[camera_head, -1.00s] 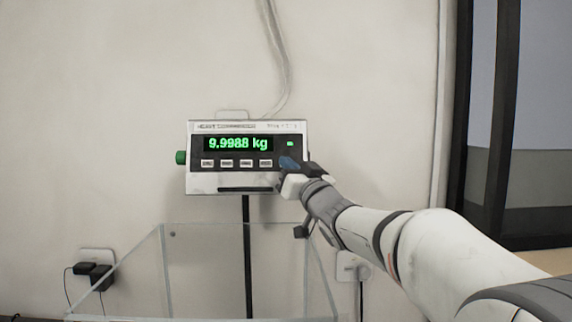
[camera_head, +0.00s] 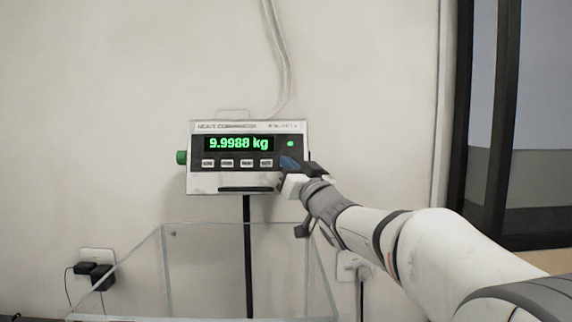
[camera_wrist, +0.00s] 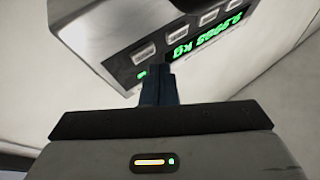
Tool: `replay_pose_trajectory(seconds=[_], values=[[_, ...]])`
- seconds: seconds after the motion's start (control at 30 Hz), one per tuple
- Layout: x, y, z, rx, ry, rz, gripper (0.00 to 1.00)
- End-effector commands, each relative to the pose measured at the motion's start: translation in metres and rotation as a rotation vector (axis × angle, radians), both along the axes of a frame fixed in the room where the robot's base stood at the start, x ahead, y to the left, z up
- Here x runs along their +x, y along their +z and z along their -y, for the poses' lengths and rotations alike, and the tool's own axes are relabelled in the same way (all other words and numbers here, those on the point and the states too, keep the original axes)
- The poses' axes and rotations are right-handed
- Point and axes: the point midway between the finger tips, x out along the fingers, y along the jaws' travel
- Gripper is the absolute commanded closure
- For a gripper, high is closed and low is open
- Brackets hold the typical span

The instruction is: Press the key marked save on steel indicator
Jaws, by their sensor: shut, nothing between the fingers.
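The steel indicator (camera_head: 248,183) is mounted on a dark post against the wall. Its green display (camera_head: 238,144) reads about 9.9988 kg, with a row of several light keys (camera_head: 246,163) below; their labels are too small to read surely. My gripper (camera_head: 287,163) is shut and empty, at the right end of the key row. In the wrist view the dark fingertips (camera_wrist: 164,72) lie close to the indicator's face (camera_wrist: 125,68), below the nearest light key (camera_wrist: 143,54). Whether they touch the face cannot be told. The save key cannot be picked out.
A clear-walled box (camera_head: 162,270) stands below the indicator around the post. Wall plugs with cables (camera_head: 100,275) are at lower left, and another socket (camera_head: 347,268) is behind my arm. A dark-framed window (camera_head: 484,130) is at the right.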

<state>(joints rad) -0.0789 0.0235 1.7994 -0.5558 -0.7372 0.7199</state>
Motion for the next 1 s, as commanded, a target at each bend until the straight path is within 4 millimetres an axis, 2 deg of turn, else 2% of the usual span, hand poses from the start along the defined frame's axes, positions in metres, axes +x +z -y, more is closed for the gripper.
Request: replay_pose_trajectory(seconds=[0.2, 1.0], values=[[0.0068, -0.0026, 0.0001, 0.0, 0.0, -0.001, 1.0], [0.0118, -0.0034, 0.0001, 0.0, 0.0, 0.0, 1.0]])
